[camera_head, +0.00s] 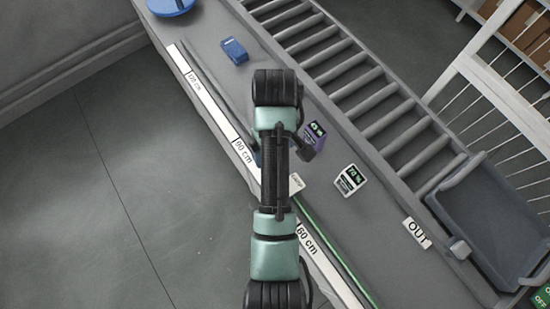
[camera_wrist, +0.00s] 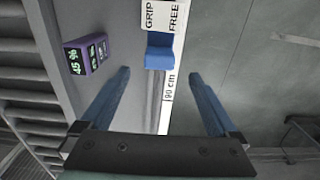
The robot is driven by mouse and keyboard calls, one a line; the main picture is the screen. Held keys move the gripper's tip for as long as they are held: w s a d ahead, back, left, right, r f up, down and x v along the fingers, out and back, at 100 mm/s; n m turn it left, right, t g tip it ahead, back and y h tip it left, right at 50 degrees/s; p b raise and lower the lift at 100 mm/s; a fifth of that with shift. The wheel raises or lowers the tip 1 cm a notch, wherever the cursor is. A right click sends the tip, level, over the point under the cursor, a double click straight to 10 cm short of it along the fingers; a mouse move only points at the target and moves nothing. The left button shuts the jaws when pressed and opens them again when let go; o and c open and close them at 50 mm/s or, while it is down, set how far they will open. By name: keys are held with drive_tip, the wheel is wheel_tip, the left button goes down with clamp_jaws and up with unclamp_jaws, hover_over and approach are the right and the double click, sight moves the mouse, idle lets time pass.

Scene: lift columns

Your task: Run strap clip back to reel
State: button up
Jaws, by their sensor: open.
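The strap clip shows in the wrist view as a blue block (camera_wrist: 158,51) with a white tag reading GRIP FREE (camera_wrist: 161,17). It lies by the measuring scale, near the 90 cm mark in that view. My gripper (camera_wrist: 161,74) is open and empty, its two blue fingers spread, with the clip showing ahead between the tips and not held. In the head view my arm hides most of the gripper and the clip; a small white tag (camera_head: 296,183) shows beside my arm. A green strap (camera_head: 335,250) runs from there along the scale to the lower right. No reel is clearly visible.
A purple device (camera_head: 315,134) and a white device (camera_head: 350,181) stand on the bench right of my arm. A blue device (camera_head: 234,50) and a blue round object (camera_head: 172,5) are farther back. A roller conveyor (camera_head: 350,85) and a grey tray (camera_head: 485,205) lie to the right.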

wheel_tip(320, 180, down, 8)
drive_tip(key=shift+w+a+r+p, duration=0.1)
drive_tip(key=shift+p, duration=0.25)
clamp_jaws()
idle(0.5)
